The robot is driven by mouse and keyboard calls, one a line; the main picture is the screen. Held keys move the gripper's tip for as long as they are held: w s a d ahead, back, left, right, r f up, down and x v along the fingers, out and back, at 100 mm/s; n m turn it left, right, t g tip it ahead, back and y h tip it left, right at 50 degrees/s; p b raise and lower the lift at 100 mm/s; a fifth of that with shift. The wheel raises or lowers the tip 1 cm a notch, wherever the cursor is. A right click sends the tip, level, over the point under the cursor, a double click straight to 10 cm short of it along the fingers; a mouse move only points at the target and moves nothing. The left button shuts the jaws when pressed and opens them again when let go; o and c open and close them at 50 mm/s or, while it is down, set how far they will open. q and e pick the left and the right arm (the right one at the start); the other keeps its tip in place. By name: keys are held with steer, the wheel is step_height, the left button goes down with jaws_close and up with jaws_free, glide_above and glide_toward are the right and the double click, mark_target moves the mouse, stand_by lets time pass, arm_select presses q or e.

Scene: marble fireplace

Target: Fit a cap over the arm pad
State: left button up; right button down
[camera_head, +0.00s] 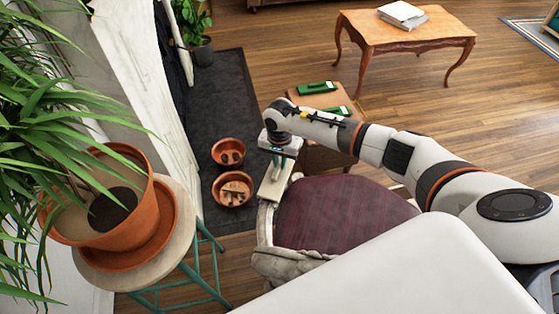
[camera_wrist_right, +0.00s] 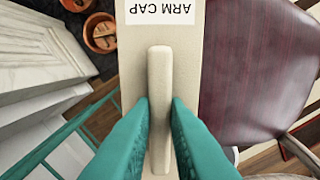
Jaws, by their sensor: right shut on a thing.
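The cap (camera_head: 274,187) is a long beige block with a raised grip bar. In the right wrist view the cap (camera_wrist_right: 212,35) carries a white label reading "ARM CAP", upside down. My right gripper (camera_head: 276,160) is shut on the bar, with its teal fingers (camera_wrist_right: 160,105) on either side of it. The cap lies lengthwise over the left arm of the chair (camera_head: 265,226). The arm pad is hidden under it, and I cannot tell whether the cap touches it. My left gripper is not in view.
The chair's purple seat (camera_head: 340,213) is right of the cap. Two terracotta bowls (camera_head: 235,189) stand on the dark hearth to the left. A potted plant (camera_head: 118,205) on a teal-legged stool is at left. A small table (camera_head: 318,94) with green items stands beyond.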

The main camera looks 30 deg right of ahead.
steer(key=shift+f, duration=0.3)
steer(key=c, duration=1.3)
jaws_free()
steer(key=shift+c, duration=0.2)
step_height(320, 180, up, 12)
steer(key=b, duration=0.1)
